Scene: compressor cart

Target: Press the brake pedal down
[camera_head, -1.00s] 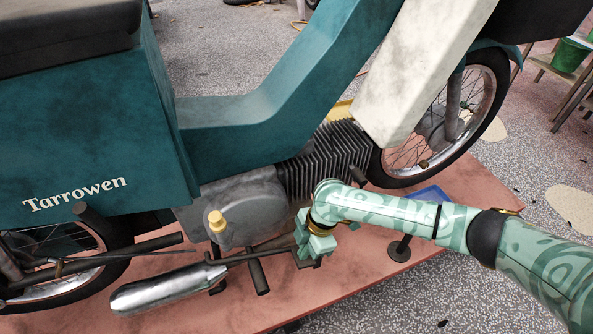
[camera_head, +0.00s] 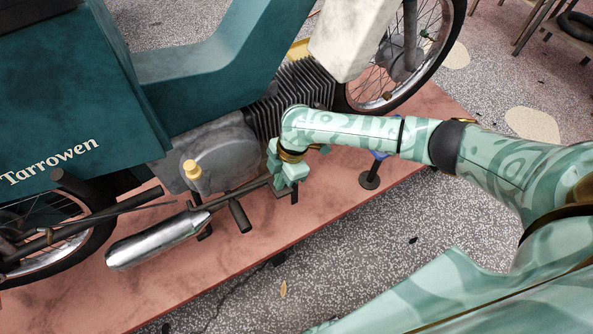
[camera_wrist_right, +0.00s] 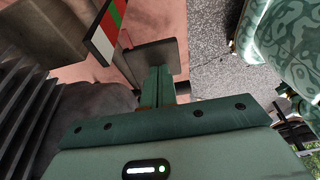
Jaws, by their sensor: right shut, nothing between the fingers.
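The brake pedal shows in the right wrist view as a dark flat pad (camera_wrist_right: 172,52) just beyond my fingertips. In the head view its pad (camera_head: 284,193) is mostly hidden behind my right gripper (camera_head: 284,182), low beside the motorbike's engine. My right gripper is shut and empty and points down at the pad. In the right wrist view the closed green fingers (camera_wrist_right: 157,82) overlap the pad's near part. I cannot tell whether they touch it. A green, red and white striped strip (camera_wrist_right: 107,32) stands left of the pad. My left gripper is not in view.
The teal motorbike (camera_head: 190,50) stands on a reddish platform (camera_head: 330,190). The finned engine (camera_head: 295,92) is close to my right wrist. A silver exhaust (camera_head: 155,240) and a dark foot peg (camera_head: 240,215) lie left of the gripper. Speckled floor (camera_head: 360,250) is open in front.

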